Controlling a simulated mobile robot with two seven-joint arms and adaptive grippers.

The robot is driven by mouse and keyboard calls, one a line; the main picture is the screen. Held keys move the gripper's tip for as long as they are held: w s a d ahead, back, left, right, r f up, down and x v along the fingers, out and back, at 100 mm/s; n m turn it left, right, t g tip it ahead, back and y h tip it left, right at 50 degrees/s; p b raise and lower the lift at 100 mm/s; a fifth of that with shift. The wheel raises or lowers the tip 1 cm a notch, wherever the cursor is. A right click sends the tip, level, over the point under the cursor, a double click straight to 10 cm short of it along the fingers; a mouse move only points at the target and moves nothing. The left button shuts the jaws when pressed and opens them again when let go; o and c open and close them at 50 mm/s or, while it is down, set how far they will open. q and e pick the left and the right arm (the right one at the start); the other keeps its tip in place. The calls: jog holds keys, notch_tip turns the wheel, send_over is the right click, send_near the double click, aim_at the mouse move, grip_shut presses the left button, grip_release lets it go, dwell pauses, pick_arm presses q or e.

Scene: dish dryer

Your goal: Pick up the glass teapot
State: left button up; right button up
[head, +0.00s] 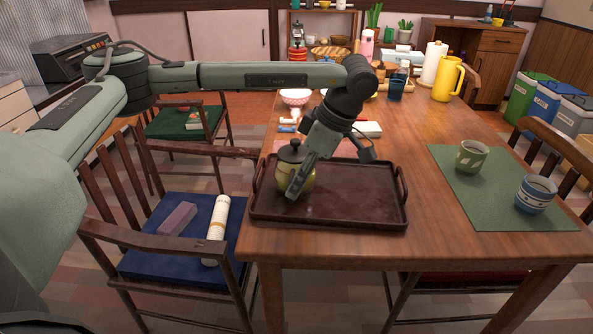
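The glass teapot (308,180) has a dark lid and a yellow-green body. It stands at the left end of a dark brown tray (350,211) on the wooden table. My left gripper (301,183) reaches down over it from the upper right, with a finger in front of its body. The gripper hides part of the teapot. I cannot tell whether the fingers touch it or are closed on it. My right gripper is not in view.
Two cups, one green (471,156) and one blue-striped (534,195), stand on a green mat (447,189) at right. A yellow pitcher (447,79) and paper towels (434,63) stand farther back. The tray's right half is bare. A chair (135,262) stands at left.

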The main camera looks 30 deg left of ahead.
pick_arm(q)
jog(key=x, duration=0.3)
jog(key=shift+a+f, duration=0.1)
jog(key=shift+f, duration=0.45)
grip_shut()
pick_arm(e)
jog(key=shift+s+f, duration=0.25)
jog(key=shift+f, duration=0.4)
pick_arm(q)
jog(key=shift+r, duration=0.1)
